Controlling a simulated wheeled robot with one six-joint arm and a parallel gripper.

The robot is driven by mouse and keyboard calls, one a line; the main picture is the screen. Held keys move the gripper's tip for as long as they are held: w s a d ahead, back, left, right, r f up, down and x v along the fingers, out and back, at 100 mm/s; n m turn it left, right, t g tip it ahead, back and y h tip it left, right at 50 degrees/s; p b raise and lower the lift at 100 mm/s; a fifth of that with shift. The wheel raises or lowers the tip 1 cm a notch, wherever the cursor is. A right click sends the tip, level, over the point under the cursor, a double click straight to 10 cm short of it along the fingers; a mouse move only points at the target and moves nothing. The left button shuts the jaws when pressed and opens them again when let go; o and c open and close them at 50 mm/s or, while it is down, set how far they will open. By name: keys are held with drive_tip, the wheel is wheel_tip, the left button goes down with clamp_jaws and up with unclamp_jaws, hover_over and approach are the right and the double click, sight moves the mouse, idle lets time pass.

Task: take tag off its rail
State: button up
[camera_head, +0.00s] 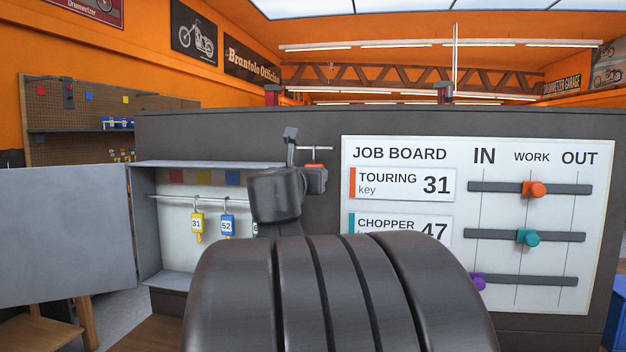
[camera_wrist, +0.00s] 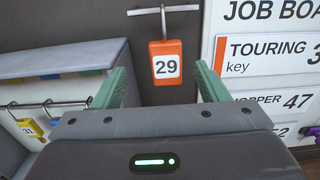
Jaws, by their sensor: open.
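An orange tag with the number 29 (camera_wrist: 166,66) hangs from a short metal rail (camera_wrist: 163,10) against the dark panel. In the head view the tag (camera_head: 316,178) is partly hidden behind my arm, below the rail (camera_head: 316,148). My gripper (camera_wrist: 161,68) is open, with its two green fingers apart in the wrist view. The tag shows between the fingers, with a gap on each side; its distance beyond the fingertips is hard to tell. Nothing is held.
An open cabinet (camera_head: 146,231) on the left holds a rail with a yellow tag 31 (camera_head: 196,224) and a blue tag 52 (camera_head: 227,225). A job board (camera_head: 400,154) with coloured sliders stands right of the orange tag. The cabinet door (camera_head: 60,235) swings out left.

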drive_tip(key=shift+w+d, duration=0.4)
drive_tip(key=shift+w, duration=0.9)
drive_tip(key=shift+w+d, duration=0.35)
drive_tip(key=shift+w, duration=0.95)
drive_tip(key=shift+w+d, duration=0.4)
drive_tip(key=shift+w, duration=0.9)
drive_tip(key=shift+c, duration=0.2)
drive_tip(key=c, duration=1)
